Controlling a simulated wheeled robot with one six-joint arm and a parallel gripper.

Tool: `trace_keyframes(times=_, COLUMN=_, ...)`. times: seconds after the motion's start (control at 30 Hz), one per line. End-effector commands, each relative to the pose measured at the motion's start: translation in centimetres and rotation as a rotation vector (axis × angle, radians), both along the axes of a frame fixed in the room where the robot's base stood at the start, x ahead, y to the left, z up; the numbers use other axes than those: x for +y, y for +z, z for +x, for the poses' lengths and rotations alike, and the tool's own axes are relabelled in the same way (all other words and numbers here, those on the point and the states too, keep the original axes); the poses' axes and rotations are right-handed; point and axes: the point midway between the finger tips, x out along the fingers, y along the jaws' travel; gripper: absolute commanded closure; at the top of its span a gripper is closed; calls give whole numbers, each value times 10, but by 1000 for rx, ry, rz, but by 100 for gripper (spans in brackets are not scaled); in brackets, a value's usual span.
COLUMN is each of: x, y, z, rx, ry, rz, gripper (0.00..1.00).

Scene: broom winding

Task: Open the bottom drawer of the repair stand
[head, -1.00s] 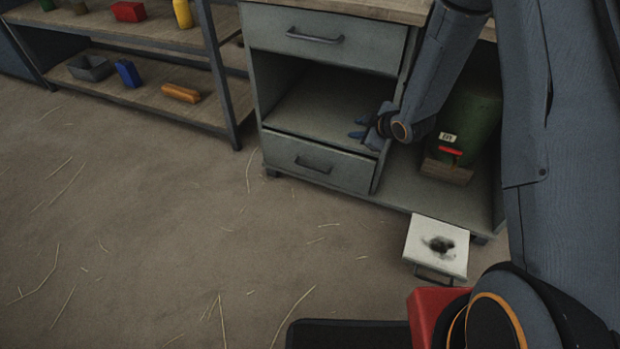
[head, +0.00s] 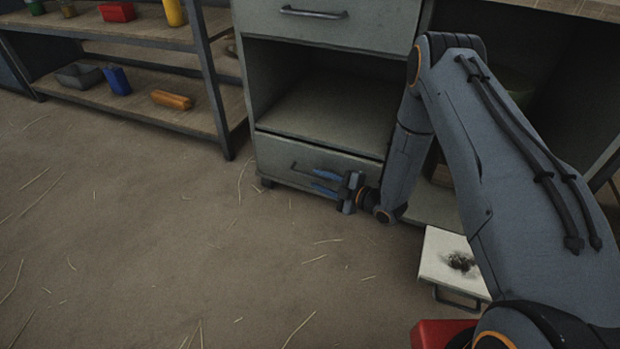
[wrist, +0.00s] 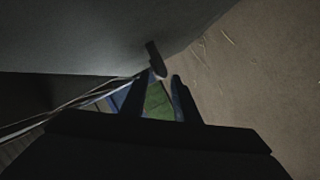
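The repair stand (head: 258,90) is a grey cabinet with a top drawer (head: 330,27), an open bay and a bottom drawer (head: 272,153). The bottom drawer looks shut, with a dark line along its top edge. Its dark bar handle (head: 294,167) is partly hidden by my gripper (head: 318,182). My gripper's blue fingers are open, in front of the drawer at the handle. In the wrist view the handle (wrist: 155,58) shows just beyond the two fingertips (wrist: 164,80). I cannot tell whether they touch it.
A white stained step stool (head: 445,258) stands on the floor at the right, below my arm. A shelf rack (head: 212,75) with small coloured items stands at the left. The floor (head: 160,240) before the bottom drawer is clear apart from straw bits.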

Motion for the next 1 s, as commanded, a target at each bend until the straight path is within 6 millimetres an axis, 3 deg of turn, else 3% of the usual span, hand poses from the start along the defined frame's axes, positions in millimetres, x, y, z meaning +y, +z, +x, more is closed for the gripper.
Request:
trace_keyframes(times=0.3, x=33, y=-11, z=27, rx=0, ry=1, rz=-1, gripper=72)
trace_keyframes(times=0.7, x=39, y=-11, z=32, rx=1, ry=-3, rz=1, gripper=72)
trace_keyframes(times=0.87, x=39, y=-11, z=32, rx=2, ry=-2, rz=0, gripper=99)
trace_keyframes(times=1.0, x=39, y=-11, z=32, rx=1, ry=-2, rz=0, gripper=100)
